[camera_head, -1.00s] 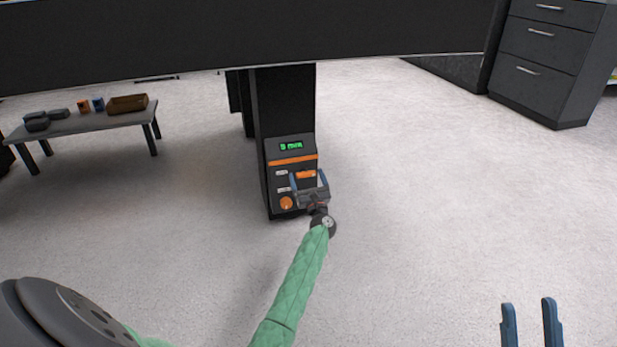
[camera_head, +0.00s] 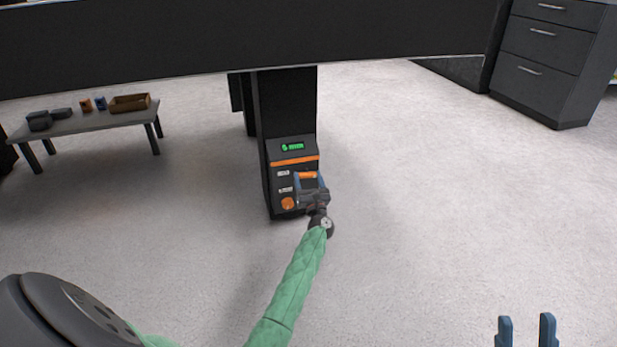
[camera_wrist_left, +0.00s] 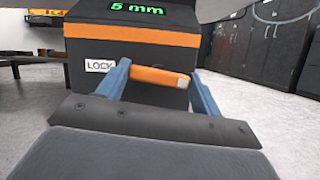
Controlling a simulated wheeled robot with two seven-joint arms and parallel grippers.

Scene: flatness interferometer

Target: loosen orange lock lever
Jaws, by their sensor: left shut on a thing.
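The orange lock lever (camera_head: 307,175) is on the front of the black control box (camera_head: 293,150) at the foot of the dark column. In the left wrist view the lever (camera_wrist_left: 158,77) lies nearly level, tilted slightly down to the right, beside a white LOCK label (camera_wrist_left: 100,66). My left gripper (camera_head: 309,178) is shut on the lever, with a blue finger at each end of it. My right gripper (camera_head: 525,328) is at the bottom right, its two fingers apart and nothing between them.
The green display (camera_head: 292,147) reads 5 mm in the left wrist view. A round orange knob (camera_head: 288,203) sits low on the box. A dark slab (camera_head: 200,45) spans overhead. A low bench (camera_head: 85,122) stands left, drawers (camera_head: 550,50) right. The floor between is clear.

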